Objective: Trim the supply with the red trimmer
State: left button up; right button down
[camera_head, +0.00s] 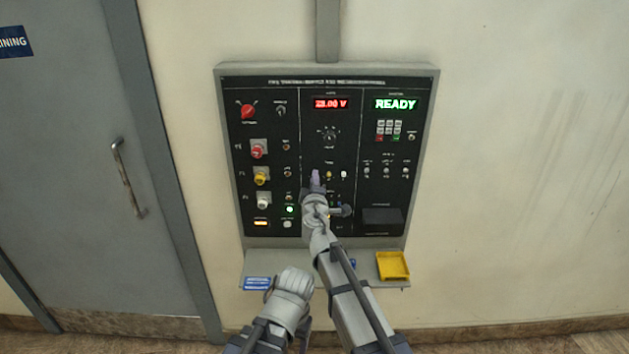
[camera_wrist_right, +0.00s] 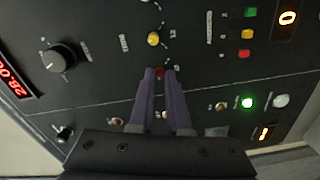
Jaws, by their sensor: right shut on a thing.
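The red trimmer (camera_wrist_right: 160,71) is a small red knob on the black panel, at the tips of my right gripper's fingers in the right wrist view. My right gripper (camera_wrist_right: 161,76) is shut on it, the two purple fingers close together on either side. In the head view my right gripper (camera_head: 316,178) reaches the middle column of the panel (camera_head: 292,105) and hides the red trimmer. The red supply display (camera_head: 330,103) above is lit and looks like 28.00 V, though blurred. My left arm is low in front of the shelf; its fingers are not visible.
A yellow trimmer (camera_head: 329,174) and a white trimmer (camera_head: 344,174) sit close to the right of my right gripper. A black knob (camera_head: 329,135) is above. A green READY display (camera_head: 395,104) is lit. The shelf (camera_head: 325,254) below holds a yellow tray (camera_head: 393,266).

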jog(key=c, duration=0.9)
grip_release()
jog(key=s, duration=0.7)
jog(key=shift+s, duration=0.4)
jog(key=shift+d, duration=0.1)
